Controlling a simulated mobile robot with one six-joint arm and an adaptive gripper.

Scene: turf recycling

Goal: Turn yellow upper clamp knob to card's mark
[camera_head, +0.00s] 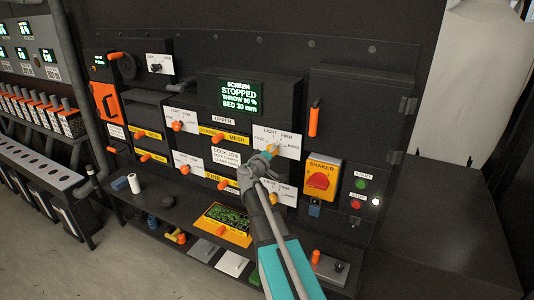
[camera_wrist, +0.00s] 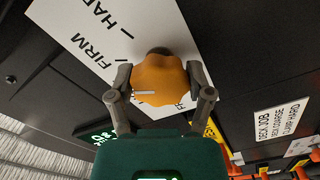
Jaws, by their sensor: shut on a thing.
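The yellow-orange upper clamp knob (camera_wrist: 162,78) sits on a white dial plate (camera_wrist: 92,38) with FIRM and HARD readable in the wrist view. A white pointer line on the knob points left toward one finger; I cannot tell exactly which mark it meets. My gripper (camera_wrist: 160,84) is shut on the knob, one finger on each side. In the head view my gripper (camera_head: 269,153) meets the upper right dial plate (camera_head: 290,143) and hides part of the knob. The job card (camera_wrist: 281,119) reads DECK JOB, DECK COARSE, CLAMP HARD; it also shows in the head view (camera_head: 222,160).
The screen (camera_head: 241,97) reads STOPPED. A red shaker switch (camera_head: 320,181) on a yellow box is right of my gripper, with start and stop buttons beyond it. Other orange knobs (camera_head: 177,126) lie left. A lower dial plate (camera_head: 287,194) is just below my gripper.

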